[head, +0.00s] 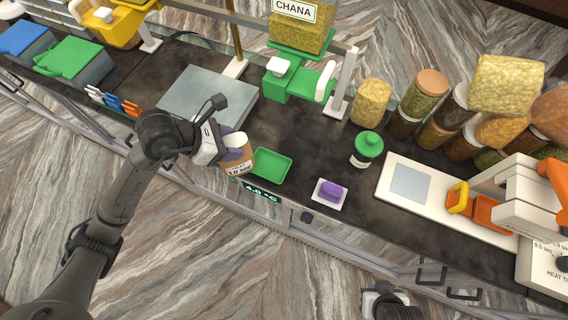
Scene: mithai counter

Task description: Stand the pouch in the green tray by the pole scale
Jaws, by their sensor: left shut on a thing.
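The pouch (238,168), brown with a pale label and dark print, is in my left gripper (222,150). My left gripper is shut on it and covers part of its left side. The green tray (287,169) is a small shallow tray on the dark counter, just right of the pouch. The pouch overlaps the tray's left end in the picture; I cannot tell whether they touch. The pole scale has a grey platform (196,92) and a tan pole (236,38), behind my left gripper. Part of my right gripper (388,302) shows at the bottom edge; its fingers are not clear.
A purple block (330,191) on a white dish and a green-capped jar (366,150) stand right of the tray. A green dispenser (290,82) stands behind. Filled jars (424,92) and a white machine (510,190) fill the right. The counter's front edge runs close by the tray.

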